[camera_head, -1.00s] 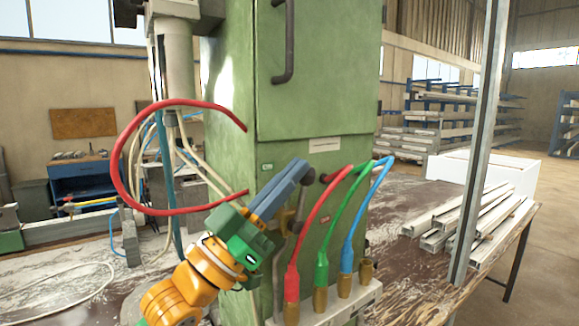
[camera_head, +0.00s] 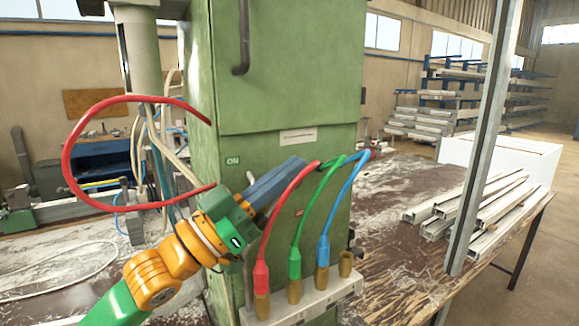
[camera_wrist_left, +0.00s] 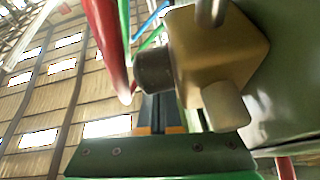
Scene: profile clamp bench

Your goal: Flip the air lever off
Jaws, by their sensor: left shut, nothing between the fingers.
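My left gripper (camera_head: 294,168) is shut and empty, its blue-grey fingers pointing up and right in front of the green cabinet (camera_head: 230,80). The fingers overlap the top of the red hose in the head view; I cannot tell whether they touch it. In the left wrist view, a brass valve block (camera_wrist_left: 215,55) with a dark round fitting (camera_wrist_left: 153,70) sits close above the shut fingers (camera_wrist_left: 165,115). A red tapered piece (camera_wrist_left: 105,40) hangs left of it; I cannot tell whether it is the air lever or a hose. In the head view my gripper largely hides the valve. My right gripper is out of view.
Red (camera_head: 287,205), green (camera_head: 309,215) and blue (camera_head: 334,205) hoses rise from brass fittings on a pale block (camera_head: 310,300). A red hose loop (camera_head: 68,165) stands out left of the cabinet. Metal profiles (camera_head: 470,205) lie right, behind a grey post (camera_head: 480,140).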

